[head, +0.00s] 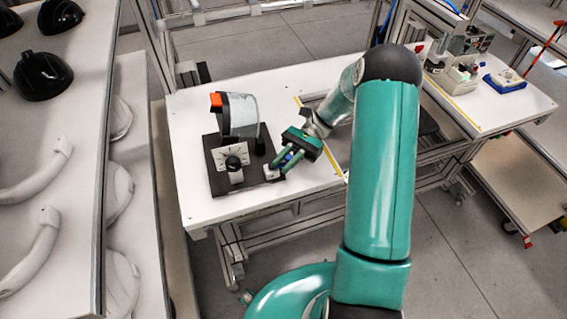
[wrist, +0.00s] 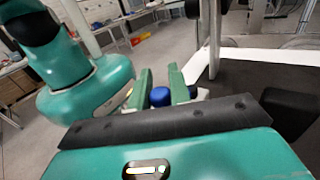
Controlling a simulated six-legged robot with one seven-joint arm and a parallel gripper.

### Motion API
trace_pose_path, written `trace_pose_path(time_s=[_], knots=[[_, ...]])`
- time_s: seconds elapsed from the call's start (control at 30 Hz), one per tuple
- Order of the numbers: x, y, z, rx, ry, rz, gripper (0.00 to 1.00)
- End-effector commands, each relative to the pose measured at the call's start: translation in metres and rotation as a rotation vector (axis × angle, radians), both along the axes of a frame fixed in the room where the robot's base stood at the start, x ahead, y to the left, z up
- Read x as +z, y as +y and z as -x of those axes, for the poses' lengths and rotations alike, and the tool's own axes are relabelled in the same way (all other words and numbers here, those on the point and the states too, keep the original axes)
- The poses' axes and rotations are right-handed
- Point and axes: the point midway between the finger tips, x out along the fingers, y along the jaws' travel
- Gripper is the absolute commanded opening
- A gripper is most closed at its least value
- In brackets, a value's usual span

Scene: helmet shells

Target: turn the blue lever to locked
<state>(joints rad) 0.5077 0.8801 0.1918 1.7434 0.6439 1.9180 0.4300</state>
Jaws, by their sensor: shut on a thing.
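The blue lever (wrist: 160,97) shows as a rounded blue piece between the two green fingers in the wrist view. In the head view only a small blue bit (head: 289,156) of it shows by the fingers. My gripper (head: 280,165) is at the right front corner of a black fixture plate (head: 219,184) on the white table. In the wrist view my gripper (wrist: 160,76) is shut on the lever, its fingers on either side of it. The lever's base and any lock markings are mostly hidden, so I cannot tell its angle.
A white dial panel with a black knob (head: 233,162) stands on the plate. Behind it is a grey curved body with an orange block (head: 216,101). The white table (head: 205,208) is clear in front. Shelves with black shells (head: 42,76) stand at left.

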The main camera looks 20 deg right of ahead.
Motion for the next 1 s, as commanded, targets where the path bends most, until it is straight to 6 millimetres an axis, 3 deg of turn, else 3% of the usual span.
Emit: trace_pose_path(time_s=[0.33,0.87,0.9,1.0], knots=[[-0.0002,-0.003,-0.0052,0.151,0.0,0.0,0.0],[0.0002,-0.0033,-0.0061,0.175,-0.001,0.0,0.0],[0.0002,-0.0033,-0.0061,0.175,-0.001,0.0,0.25],[0.0002,-0.0032,-0.0061,0.175,-0.001,0.0,0.4]])
